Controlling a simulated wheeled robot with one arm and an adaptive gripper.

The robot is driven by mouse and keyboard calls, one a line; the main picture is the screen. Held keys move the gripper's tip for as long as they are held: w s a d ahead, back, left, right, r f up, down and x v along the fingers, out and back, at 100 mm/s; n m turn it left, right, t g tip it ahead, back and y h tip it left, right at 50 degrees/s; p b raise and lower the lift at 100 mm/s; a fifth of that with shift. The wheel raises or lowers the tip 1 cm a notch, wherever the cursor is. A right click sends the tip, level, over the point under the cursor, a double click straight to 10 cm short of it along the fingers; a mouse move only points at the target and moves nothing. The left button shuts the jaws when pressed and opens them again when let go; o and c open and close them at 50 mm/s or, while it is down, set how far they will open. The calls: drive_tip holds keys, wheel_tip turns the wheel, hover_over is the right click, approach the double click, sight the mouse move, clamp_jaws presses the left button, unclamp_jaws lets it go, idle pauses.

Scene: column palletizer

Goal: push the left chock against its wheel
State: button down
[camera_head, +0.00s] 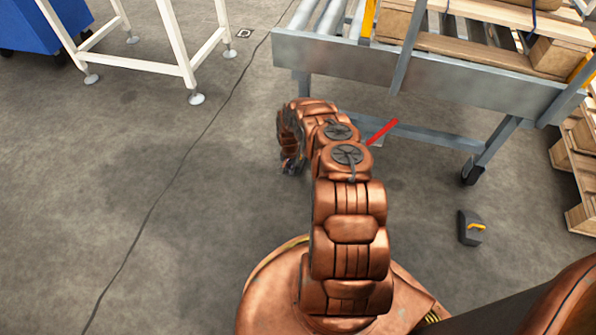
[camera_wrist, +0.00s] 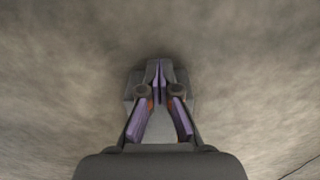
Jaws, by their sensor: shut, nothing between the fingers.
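My gripper (camera_wrist: 158,72) points down at bare grey floor in the wrist view. Its fingertips meet and hold nothing. In the head view its dark end (camera_head: 291,165) shows only partly, low beside my copper arm, near the left leg of the roller frame. The left chock and left wheel are not visible in either view; my arm covers the floor below the frame's left end.
The grey roller frame (camera_head: 430,82) carries a wooden pallet (camera_head: 470,50). A red lever (camera_head: 381,131) sticks out below it. A white-legged stand (camera_head: 180,55) and a blue bin (camera_head: 35,28) stand at left. Pallets (camera_head: 575,160) stand at right.

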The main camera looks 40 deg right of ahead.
drive_tip(key=shift+w+d+r+t+h, duration=0.15)
drive_tip(key=shift+w+d+r, duration=0.1)
drive_tip(key=shift+w+d, duration=0.3)
drive_tip(key=shift+w+d+r+t+h, duration=0.2)
drive_tip(key=shift+w+d, duration=0.1)
drive_tip(key=shift+d, duration=0.45)
drive_tip(key=shift+a, duration=0.1)
drive_tip(key=s+a+p, duration=0.1)
drive_tip(key=a, duration=0.1)
drive_tip(key=s+a+p, duration=0.1)
drive_tip(key=s+a, duration=0.1)
drive_tip(key=shift+s+a+f, duration=0.1)
drive_tip(key=shift+a, duration=0.2)
wheel_tip(320, 180, up, 9)
drive_tip(key=a+p, duration=0.1)
drive_tip(key=p, duration=0.1)
drive_tip(key=shift+s+r+p, duration=0.2)
drive_tip(key=shift+s+p, duration=0.1)
drive_tip(key=shift+p, duration=0.05)
drive_tip(key=shift+a, duration=0.1)
